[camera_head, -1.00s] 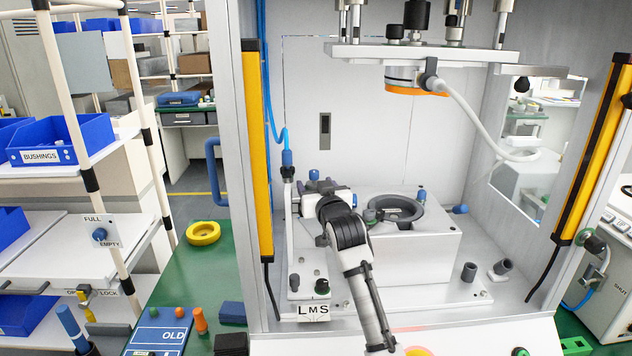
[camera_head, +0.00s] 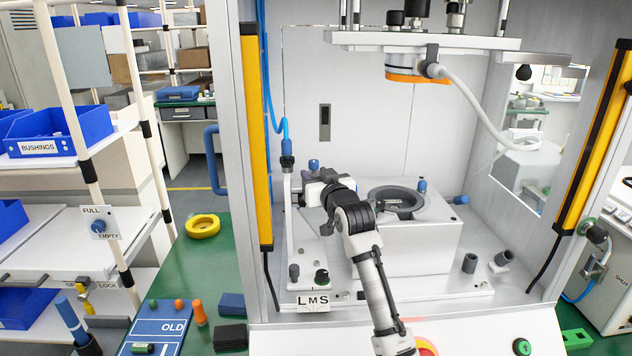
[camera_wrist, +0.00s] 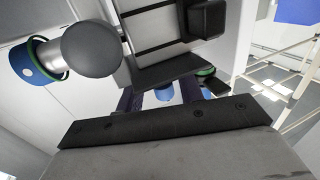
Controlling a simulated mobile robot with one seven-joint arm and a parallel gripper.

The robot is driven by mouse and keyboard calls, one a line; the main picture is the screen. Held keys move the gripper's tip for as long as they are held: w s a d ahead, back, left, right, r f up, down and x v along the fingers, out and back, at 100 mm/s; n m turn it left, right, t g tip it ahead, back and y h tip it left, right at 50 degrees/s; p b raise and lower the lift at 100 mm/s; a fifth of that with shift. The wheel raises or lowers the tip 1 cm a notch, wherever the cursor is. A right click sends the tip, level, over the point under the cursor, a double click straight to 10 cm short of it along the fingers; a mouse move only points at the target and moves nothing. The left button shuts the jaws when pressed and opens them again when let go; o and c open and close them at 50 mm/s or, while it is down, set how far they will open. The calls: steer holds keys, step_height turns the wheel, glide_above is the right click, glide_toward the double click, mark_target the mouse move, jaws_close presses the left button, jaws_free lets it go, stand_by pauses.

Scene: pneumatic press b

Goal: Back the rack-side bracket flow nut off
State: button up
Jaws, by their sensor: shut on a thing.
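My gripper (camera_head: 303,192) is at the left side of the press fixture, by the grey upright bracket (camera_head: 288,200) on the rack side. In the wrist view the dark fingers (camera_wrist: 161,96) are closed in around a small blue piece (camera_wrist: 163,94), which looks like the bracket flow nut. Most of it is hidden by my gripper, and its thread cannot be seen. In the head view the nut is hidden behind my gripper. A blue fitting (camera_head: 287,161) with a blue hose stands at the top of the bracket.
The fixture block with a dark ring (camera_head: 398,201) is just right of my wrist. The press head (camera_head: 420,42) hangs above. A yellow light bar (camera_head: 256,140) borders the opening on the left. The blue OLD tray (camera_head: 158,328) lies on the green bench outside.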

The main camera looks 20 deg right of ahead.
steer(key=shift+w+d+f+n+g+y+b, duration=0.1)
steer(key=shift+d+f+n+g+y+b, duration=0.1)
steer(key=shift+n+y+b, duration=0.65)
steer(key=shift+d+f+n+g+y+b, duration=0.1)
steer(key=shift+f+n+g+y+b, duration=0.2)
steer(key=shift+y+b, duration=1.05)
steer(key=shift+r+n+y+b, duration=0.35)
steer(key=shift+n+y+b, duration=0.3)
steer(key=shift+b, duration=0.25)
steer(key=o, duration=1)
steer(key=shift+r, duration=0.1)
steer(key=shift+r, duration=0.15)
step_height(320, 180, up, 20)
steer(key=b, duration=0.2)
